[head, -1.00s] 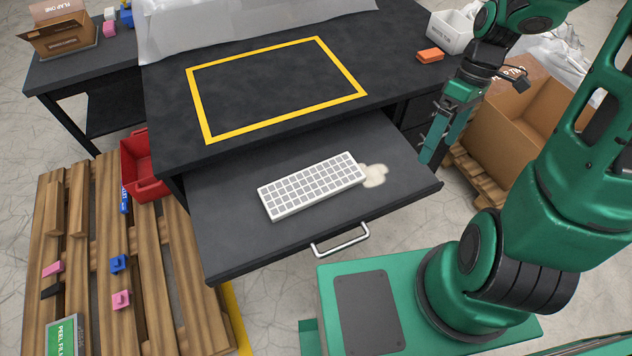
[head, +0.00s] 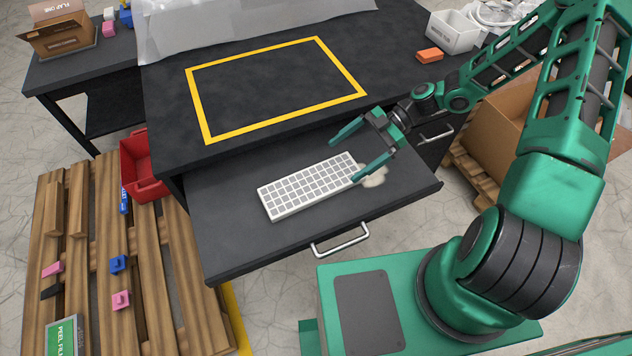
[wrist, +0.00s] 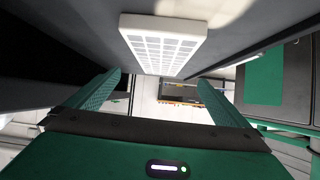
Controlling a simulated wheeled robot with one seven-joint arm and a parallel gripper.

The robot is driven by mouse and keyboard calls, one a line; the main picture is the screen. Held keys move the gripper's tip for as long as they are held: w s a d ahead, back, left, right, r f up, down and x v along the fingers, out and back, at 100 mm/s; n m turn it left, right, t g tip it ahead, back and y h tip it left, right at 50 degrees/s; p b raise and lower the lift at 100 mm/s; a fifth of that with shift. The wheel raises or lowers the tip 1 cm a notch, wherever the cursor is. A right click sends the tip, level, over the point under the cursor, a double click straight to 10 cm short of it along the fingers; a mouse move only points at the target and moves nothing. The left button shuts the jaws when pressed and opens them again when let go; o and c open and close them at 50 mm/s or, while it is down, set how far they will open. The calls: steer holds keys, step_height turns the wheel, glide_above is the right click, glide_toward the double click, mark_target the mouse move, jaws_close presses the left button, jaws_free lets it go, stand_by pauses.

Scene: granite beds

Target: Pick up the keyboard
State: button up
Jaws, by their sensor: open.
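The white keyboard (head: 312,186) lies in the open drawer (head: 235,230) under the black desk. Its keys face up and its right end points toward my gripper. My gripper (head: 345,160) is open and empty near the keyboard's right end. One finger appears over that end in the head view, and the other is toward the desk's front edge. In the wrist view the keyboard (wrist: 163,45) shows ahead of and between the spread fingers of my gripper (wrist: 160,90). I cannot tell the exact height of the fingers above the drawer.
A pale patch (head: 376,177) lies beside the keyboard in the drawer. The desk top (head: 275,85) with its yellow outline is bare and overhangs the drawer's back. An orange block (head: 429,56), a red bin (head: 146,165) and a wooden pallet (head: 85,215) stand around.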

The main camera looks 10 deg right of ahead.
mark_target(313, 181)
steer(key=shift+a+f, duration=0.1)
steer(key=shift+a, duration=0.2)
steer(key=shift+y, duration=0.3)
steer(key=x, duration=0.4)
steer(key=shift+a+f, duration=0.15)
steer(key=shift+a, duration=0.05)
steer(key=shift+x, duration=3.05)
steer(key=shift+d+f, duration=0.1)
steer(key=c, duration=1.3)
